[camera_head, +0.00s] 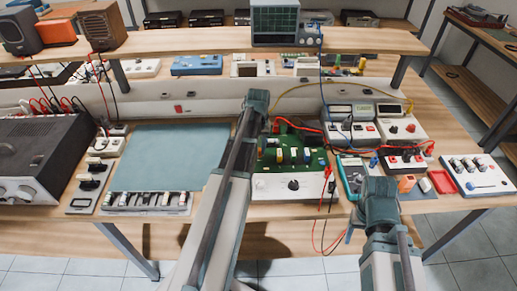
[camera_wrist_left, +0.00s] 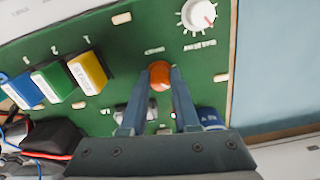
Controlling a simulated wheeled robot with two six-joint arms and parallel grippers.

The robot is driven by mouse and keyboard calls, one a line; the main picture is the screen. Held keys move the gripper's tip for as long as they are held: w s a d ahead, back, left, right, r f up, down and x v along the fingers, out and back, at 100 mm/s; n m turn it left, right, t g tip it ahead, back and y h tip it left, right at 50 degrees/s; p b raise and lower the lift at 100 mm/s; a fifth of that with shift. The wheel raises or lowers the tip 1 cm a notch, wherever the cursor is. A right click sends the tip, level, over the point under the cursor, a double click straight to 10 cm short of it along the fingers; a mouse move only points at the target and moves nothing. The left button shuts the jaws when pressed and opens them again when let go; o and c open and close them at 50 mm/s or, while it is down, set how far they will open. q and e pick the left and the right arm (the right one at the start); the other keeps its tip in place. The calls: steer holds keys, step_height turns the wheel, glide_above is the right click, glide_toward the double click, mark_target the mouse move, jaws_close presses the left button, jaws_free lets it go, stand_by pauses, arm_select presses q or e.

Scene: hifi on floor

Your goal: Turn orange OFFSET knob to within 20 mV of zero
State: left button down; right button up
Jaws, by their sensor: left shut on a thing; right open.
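The orange OFFSET knob (camera_wrist_left: 160,75) sits on a green board (camera_wrist_left: 130,60) in the left wrist view. My left gripper (camera_wrist_left: 159,84) has its two fingertips closed on opposite sides of the knob. The mark on the knob and its angle are not readable. In the head view my left gripper (camera_head: 257,110) reaches over the left edge of the green board (camera_head: 305,158) and hides the knob. My right gripper (camera_head: 374,184) is open at the front edge of the bench, right of the board. A teal handheld meter (camera_head: 352,172) stands beside it; its reading is not legible.
A white dial with a red pointer (camera_wrist_left: 198,14) and blue, green and yellow blocks (camera_wrist_left: 87,72) sit near the knob. Red and black leads (camera_head: 328,185) hang at the board's front right. A blue-grey mat (camera_head: 165,155) lies left, largely clear. An oscilloscope (camera_head: 275,22) stands on the shelf.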

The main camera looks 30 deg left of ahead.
mark_target(259, 149)
arm_select(q)
steer(key=shift+n, duration=2)
steer(key=c, duration=0.6)
jaws_free()
steer(key=shift+c, duration=0.2)
step_height(259, 149, up, 14)
steer(key=p, duration=1.3)
steer(key=shift+p, duration=0.4)
steer(key=shift+f, duration=0.15)
